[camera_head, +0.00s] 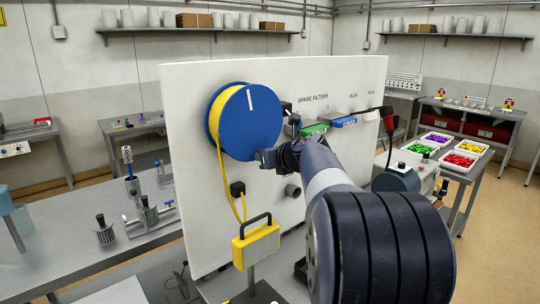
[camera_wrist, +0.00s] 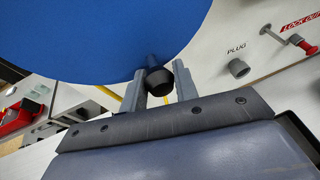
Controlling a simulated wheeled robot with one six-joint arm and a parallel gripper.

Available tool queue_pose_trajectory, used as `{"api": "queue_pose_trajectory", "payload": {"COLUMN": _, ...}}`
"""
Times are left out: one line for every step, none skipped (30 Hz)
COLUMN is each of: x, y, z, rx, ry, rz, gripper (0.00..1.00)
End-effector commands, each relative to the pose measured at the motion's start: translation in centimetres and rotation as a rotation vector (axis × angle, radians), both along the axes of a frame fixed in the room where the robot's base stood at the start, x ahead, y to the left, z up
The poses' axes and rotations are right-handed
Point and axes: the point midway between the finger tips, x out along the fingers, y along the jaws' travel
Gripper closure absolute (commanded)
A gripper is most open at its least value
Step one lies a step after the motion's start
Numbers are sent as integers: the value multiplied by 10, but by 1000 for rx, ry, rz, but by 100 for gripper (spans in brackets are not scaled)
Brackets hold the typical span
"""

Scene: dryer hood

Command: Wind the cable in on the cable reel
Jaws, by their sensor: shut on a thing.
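The cable reel is a blue disc (camera_head: 248,120) with a white mark near its top, fixed to a white upright panel (camera_head: 330,85). Yellow cable (camera_head: 222,170) shows around its left rim and hangs down past a black block (camera_head: 237,188) to a yellow box with a black handle (camera_head: 256,245). My gripper (camera_head: 268,158) is at the reel's lower right edge. In the wrist view, its fingers are closed on a dark crank knob (camera_wrist: 156,83) at the blue disc's edge. In the head view my gripper hides the knob.
A grey stub labelled PLUG (camera_wrist: 238,68) stands near the gripper. A steel bench (camera_head: 130,230) is at left.

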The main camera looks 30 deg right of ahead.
Motion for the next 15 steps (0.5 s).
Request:
{"api": "queue_pose_trajectory", "payload": {"x": 0, "y": 1, "z": 1, "rx": 3, "ry": 0, "rz": 1, "gripper": 100}}
{"api": "queue_pose_trajectory", "payload": {"x": 0, "y": 1, "z": 0, "rx": 4, "ry": 1, "rz": 1, "gripper": 100}}
{"api": "queue_pose_trajectory", "payload": {"x": 0, "y": 1, "z": 0, "rx": 4, "ry": 1, "rz": 0, "gripper": 100}}
{"api": "queue_pose_trajectory", "payload": {"x": 0, "y": 1, "z": 0, "rx": 6, "ry": 1, "rz": 1, "gripper": 100}}
{"api": "queue_pose_trajectory", "payload": {"x": 0, "y": 1, "z": 0, "rx": 6, "ry": 1, "rz": 1, "gripper": 100}}
{"api": "queue_pose_trajectory", "payload": {"x": 0, "y": 1, "z": 0, "rx": 6, "ry": 1, "rz": 1, "gripper": 100}}
{"api": "queue_pose_trajectory", "payload": {"x": 0, "y": 1, "z": 0, "rx": 6, "ry": 1, "rz": 1, "gripper": 100}}
{"api": "queue_pose_trajectory", "payload": {"x": 0, "y": 1, "z": 0, "rx": 6, "ry": 1, "rz": 1, "gripper": 100}}
{"api": "queue_pose_trajectory", "payload": {"x": 0, "y": 1, "z": 0, "rx": 4, "ry": 1, "rz": 0, "gripper": 100}}
{"api": "queue_pose_trajectory", "payload": {"x": 0, "y": 1, "z": 0, "rx": 5, "ry": 1, "rz": 1, "gripper": 100}}
{"api": "queue_pose_trajectory", "payload": {"x": 0, "y": 1, "z": 0, "rx": 4, "ry": 1, "rz": 0, "gripper": 100}}
{"api": "queue_pose_trajectory", "payload": {"x": 0, "y": 1, "z": 0, "rx": 4, "ry": 1, "rz": 0, "gripper": 100}}
{"api": "queue_pose_trajectory", "payload": {"x": 0, "y": 1, "z": 0, "rx": 4, "ry": 1, "rz": 0, "gripper": 69}}
{"api": "queue_pose_trajectory", "payload": {"x": 0, "y": 1, "z": 0, "rx": 4, "ry": 1, "rz": 0, "gripper": 66}}
{"api": "queue_pose_trajectory", "payload": {"x": 0, "y": 1, "z": 0, "rx": 4, "ry": 1, "rz": 0, "gripper": 64}}
